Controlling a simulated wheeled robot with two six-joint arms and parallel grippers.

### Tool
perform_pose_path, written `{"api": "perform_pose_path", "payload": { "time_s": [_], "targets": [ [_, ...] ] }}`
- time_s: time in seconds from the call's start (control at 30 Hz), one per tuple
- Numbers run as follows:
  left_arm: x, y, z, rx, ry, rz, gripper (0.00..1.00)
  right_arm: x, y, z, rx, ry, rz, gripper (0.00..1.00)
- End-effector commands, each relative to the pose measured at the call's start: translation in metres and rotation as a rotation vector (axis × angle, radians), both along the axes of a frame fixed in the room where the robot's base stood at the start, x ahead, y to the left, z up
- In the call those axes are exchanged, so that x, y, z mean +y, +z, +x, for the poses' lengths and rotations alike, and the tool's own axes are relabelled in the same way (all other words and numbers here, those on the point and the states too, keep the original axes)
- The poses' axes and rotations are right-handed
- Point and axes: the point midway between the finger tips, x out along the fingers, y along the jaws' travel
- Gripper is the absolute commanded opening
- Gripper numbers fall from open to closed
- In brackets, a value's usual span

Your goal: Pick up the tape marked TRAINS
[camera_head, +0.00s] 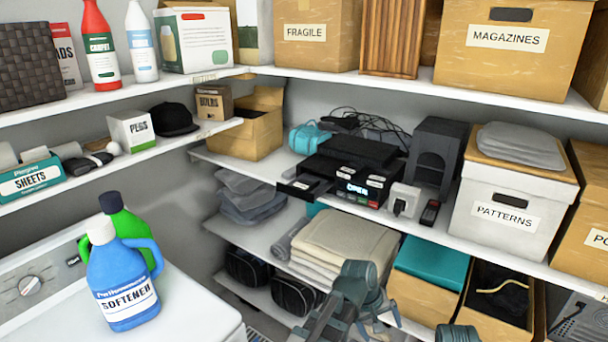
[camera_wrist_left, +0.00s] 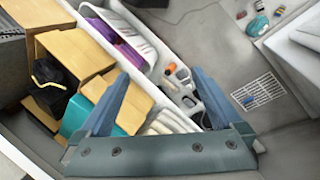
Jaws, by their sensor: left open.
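I cannot read the word TRAINS on anything in view. A black player (camera_head: 350,175) with a lit OPEN display sits on the middle shelf. A dark flat piece (camera_head: 305,186) with a small pale label sticks out at its left front; the label is too small to read. My left gripper (camera_head: 372,290) is low in front of the lower shelf, below the player, and away from it. It is open and empty; its two fingers (camera_wrist_left: 162,85) stand wide apart in the left wrist view.
A white PATTERNS box (camera_head: 488,240) stands right of the player, with a dark grey case (camera_head: 435,155) between. Cables (camera_head: 375,125) lie behind the player. Folded towels (camera_head: 335,250) and a teal-topped box (camera_head: 430,265) are below. A blue softener bottle (camera_head: 122,280) stands at left.

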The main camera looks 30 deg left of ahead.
Motion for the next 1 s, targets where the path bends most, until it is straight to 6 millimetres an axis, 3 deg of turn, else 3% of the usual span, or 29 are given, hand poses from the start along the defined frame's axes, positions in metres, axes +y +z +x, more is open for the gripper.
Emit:
{"api": "perform_pose_path", "payload": {
  "time_s": [0.03, 0.1, 0.17, 0.3, 0.5, 0.6, 0.7, 0.8, 1.0],
  "targets": [
    [0.027, 0.032, 0.029, -0.014, 0.190, -0.095, 1.00, 0.000, 0.025, 0.000, 0.000, 0.000, 0.000, 0.00],
    [0.062, 0.061, 0.059, -0.029, 0.448, -0.242, 1.00, 0.000, 0.040, 0.000, 0.000, -0.001, 0.000, 0.00],
    [0.098, 0.087, 0.083, -0.040, 0.666, -0.377, 1.00, 0.000, 0.054, 0.000, 0.000, -0.001, 0.000, 0.00],
    [0.195, 0.148, 0.123, -0.058, 1.129, -0.713, 1.00, 0.000, 0.082, 0.000, 0.000, -0.001, 0.000, 0.00],
    [0.321, 0.215, 0.137, -0.067, 1.575, -1.146, 1.00, 0.000, 0.109, 0.000, 0.000, -0.002, 0.001, 0.00],
    [0.363, 0.235, 0.134, -0.067, 1.697, -1.300, 1.00, 0.000, 0.117, 0.000, 0.000, -0.002, 0.001, 0.00],
    [0.389, 0.246, 0.130, -0.065, 1.765, -1.399, 1.00, 0.000, 0.121, 0.000, 0.000, -0.002, 0.001, 0.00],
    [0.400, 0.251, 0.128, -0.063, 1.794, -1.446, 1.00, 0.000, 0.121, 0.000, 0.000, -0.002, 0.001, 0.00],
    [0.401, 0.249, 0.131, -0.061, 1.799, -1.453, 1.00, 0.000, 0.119, 0.000, 0.000, -0.002, 0.001, 0.00]
  ]
}}
